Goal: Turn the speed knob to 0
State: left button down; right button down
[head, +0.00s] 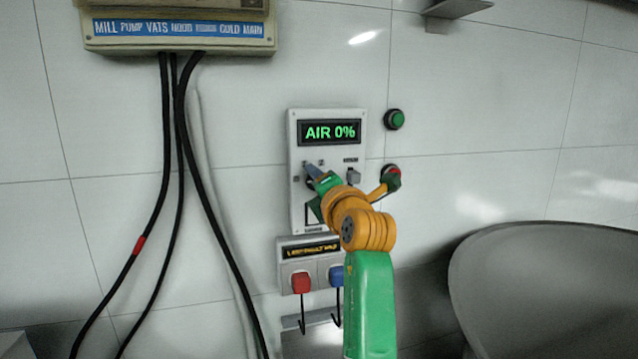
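The control panel (298,135) is a pale plate on the wall, and its display (332,132) reads "AIR 0%" in green. A small grey-blue part (313,171) shows at the panel's left, right at the tip of my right gripper (321,186); I cannot tell whether it is the speed knob. A grey knob or switch (354,175) sits to its right, below a small unreadable label. My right gripper is in front of the panel's lower half and hides part of it. I cannot tell whether its fingers are open or shut. My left gripper is not in view.
A green button (395,119) is right of the panel, with a red button (391,169) below it, partly covered by my arm. Red (301,282) and blue (337,276) parts hang below the panel. Black cables (166,130) run down the left. A grey rounded vessel (550,290) fills the lower right.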

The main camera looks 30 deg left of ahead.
dwell(0.4)
pick_arm(q)
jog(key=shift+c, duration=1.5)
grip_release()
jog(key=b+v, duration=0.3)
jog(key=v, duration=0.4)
jog(key=shift+b, duration=0.3)
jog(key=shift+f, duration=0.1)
